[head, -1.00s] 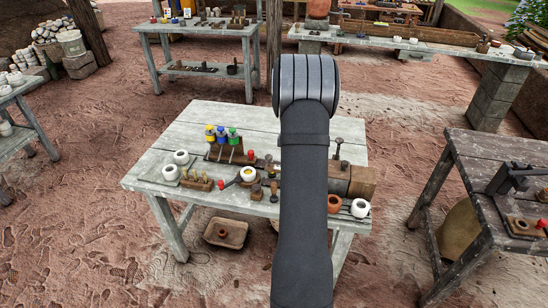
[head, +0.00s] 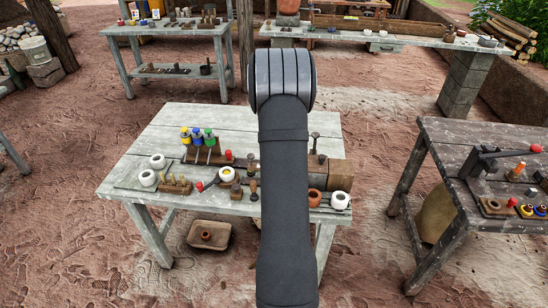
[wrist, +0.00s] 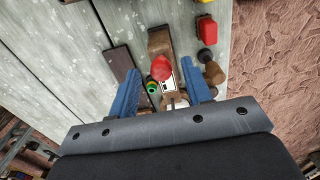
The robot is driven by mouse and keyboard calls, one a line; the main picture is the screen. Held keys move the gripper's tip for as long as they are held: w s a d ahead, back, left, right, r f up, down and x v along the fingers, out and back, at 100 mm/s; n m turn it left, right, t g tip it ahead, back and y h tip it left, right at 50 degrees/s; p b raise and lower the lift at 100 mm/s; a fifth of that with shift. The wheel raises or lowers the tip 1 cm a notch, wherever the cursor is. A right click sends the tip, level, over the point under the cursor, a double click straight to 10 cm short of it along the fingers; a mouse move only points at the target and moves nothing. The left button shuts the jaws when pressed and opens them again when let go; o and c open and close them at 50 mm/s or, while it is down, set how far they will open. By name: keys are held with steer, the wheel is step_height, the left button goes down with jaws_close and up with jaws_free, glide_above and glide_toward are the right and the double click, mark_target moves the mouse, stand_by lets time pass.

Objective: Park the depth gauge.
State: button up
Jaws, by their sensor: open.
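My gripper (wrist: 159,70) shows in the wrist view as two blue fingers, spread apart. Whether the fingers touch any of these I cannot tell. I cannot tell for sure which thing is the depth gauge. In the head view my arm hides the gripper and part of the worktable (head: 180,116). Yellow, blue and green-topped tools (head: 197,136) stand in a row at the table's middle left.
White cups (head: 148,177), a brown pot (head: 315,197) and a wooden block (head: 340,173) crowd the worktable's front. Its back left is clear. A dark bench (head: 455,140) with a lever press (head: 490,160) stands at right. A tray (head: 208,234) lies below the table.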

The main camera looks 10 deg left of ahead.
step_height(320, 180, up, 17)
steer(key=shift+f, duration=0.15)
stand_by(0.4)
step_height(320, 180, down, 18)
steer(key=shift+a+r, duration=0.1)
steer(key=shift+r, duration=0.1)
stand_by(0.3)
steer(key=shift+r, duration=0.1)
